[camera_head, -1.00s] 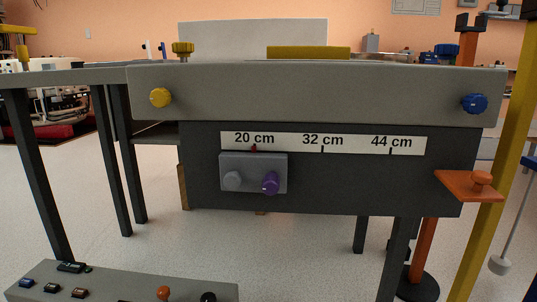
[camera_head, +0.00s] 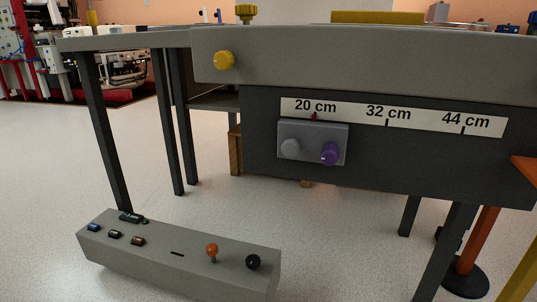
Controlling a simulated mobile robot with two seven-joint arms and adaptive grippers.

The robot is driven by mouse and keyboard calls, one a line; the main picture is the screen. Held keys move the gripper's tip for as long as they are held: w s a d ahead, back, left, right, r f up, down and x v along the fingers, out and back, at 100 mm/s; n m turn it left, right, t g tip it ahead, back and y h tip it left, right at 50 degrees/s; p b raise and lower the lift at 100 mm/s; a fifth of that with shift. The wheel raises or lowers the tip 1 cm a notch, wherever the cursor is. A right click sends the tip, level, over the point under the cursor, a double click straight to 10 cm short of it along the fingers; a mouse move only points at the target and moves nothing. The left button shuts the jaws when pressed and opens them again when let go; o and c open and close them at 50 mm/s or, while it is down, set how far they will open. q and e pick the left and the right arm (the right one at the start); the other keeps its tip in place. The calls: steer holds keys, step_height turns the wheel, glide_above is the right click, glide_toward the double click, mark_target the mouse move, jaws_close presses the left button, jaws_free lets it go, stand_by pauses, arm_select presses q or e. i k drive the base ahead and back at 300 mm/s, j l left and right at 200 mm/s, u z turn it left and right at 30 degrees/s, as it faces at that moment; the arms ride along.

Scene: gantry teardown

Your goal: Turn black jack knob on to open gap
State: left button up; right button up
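A black knob (camera_head: 253,262) sits near the right end of the top of a low grey control box (camera_head: 180,268) at the lower left. I take it for the black jack knob. An orange ball knob (camera_head: 212,250) on a short stem stands just left of it. A dark slot and several small coloured switches lie further left on the box. No opened gap can be made out from here. Neither of my grippers is in view.
A grey bench (camera_head: 370,65) stands behind the box, with a yellow knob (camera_head: 224,60) and a scale plate (camera_head: 392,117) marked 20, 32 and 44 cm. A purple knob (camera_head: 330,153) sits on a slider block with its red pointer at 20 cm. Open floor lies left of the box.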

mark_target(253, 261)
steer(key=i+z, duration=0.25)
steer(key=z, duration=0.25)
steer(key=i+j+z, duration=0.15)
steer(key=i+z, duration=0.15)
steer(key=z, duration=0.15)
steer(key=j, duration=0.15)
steer(key=k, duration=0.05)
